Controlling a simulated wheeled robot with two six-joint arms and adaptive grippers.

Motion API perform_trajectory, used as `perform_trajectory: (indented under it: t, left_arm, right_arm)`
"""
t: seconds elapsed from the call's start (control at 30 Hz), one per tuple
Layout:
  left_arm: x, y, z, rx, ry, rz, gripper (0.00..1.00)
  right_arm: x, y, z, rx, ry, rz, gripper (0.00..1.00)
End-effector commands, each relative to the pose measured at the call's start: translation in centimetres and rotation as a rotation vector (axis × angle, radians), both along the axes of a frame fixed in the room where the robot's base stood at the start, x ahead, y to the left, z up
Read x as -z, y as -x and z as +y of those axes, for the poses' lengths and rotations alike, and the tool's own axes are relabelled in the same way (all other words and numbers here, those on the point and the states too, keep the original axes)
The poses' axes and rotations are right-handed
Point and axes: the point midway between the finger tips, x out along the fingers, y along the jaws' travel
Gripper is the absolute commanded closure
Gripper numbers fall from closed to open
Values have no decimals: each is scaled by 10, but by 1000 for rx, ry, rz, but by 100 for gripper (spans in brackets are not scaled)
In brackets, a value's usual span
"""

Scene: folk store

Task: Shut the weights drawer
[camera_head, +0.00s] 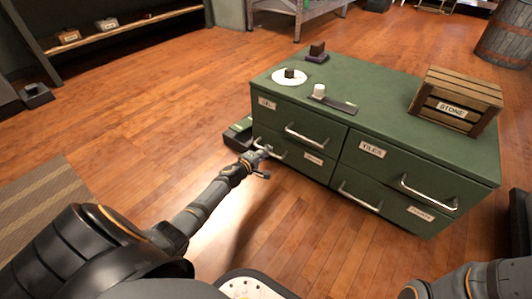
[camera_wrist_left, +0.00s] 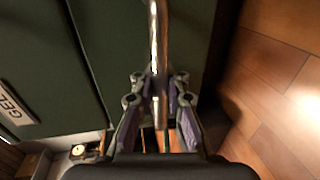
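A green drawer cabinet (camera_head: 400,110) stands on the wooden floor, with two drawers side by side in each of two rows. My left gripper (camera_head: 264,160) is at the handle (camera_head: 278,153) of the lower left drawer (camera_head: 294,162), whose label is too small to read. In the left wrist view my left gripper (camera_wrist_left: 158,92) has its fingers on both sides of the metal handle (camera_wrist_left: 158,45) and looks shut on it. My right gripper is out of view.
Floor in front is clear.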

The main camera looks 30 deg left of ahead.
Motion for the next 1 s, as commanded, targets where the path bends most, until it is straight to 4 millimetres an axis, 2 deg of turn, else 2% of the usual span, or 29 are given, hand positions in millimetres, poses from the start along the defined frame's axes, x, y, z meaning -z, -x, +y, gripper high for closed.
perform_trajectory:
  t: [0.03, 0.17, 0.47, 0.57, 0.8, 1.0]
  left_arm:
    - [-1, 0, 0, 1, 0, -2, 82]
    - [-1, 0, 0, 1, 0, -1, 64]
    - [0, 1, 0, 0, 0, 0, 64]
    - [-1, 11, 1, 1, -2, 1, 64]
    - [-11, 54, 4, 4, -2, 1, 64]
    - [-15, 72, 6, 1, -1, 0, 64]
  right_arm:
    - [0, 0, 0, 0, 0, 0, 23]
    - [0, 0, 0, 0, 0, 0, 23]
    - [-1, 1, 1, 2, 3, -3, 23]
    - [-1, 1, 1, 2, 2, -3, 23]
    - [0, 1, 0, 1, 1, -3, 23]
    - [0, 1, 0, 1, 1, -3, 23]
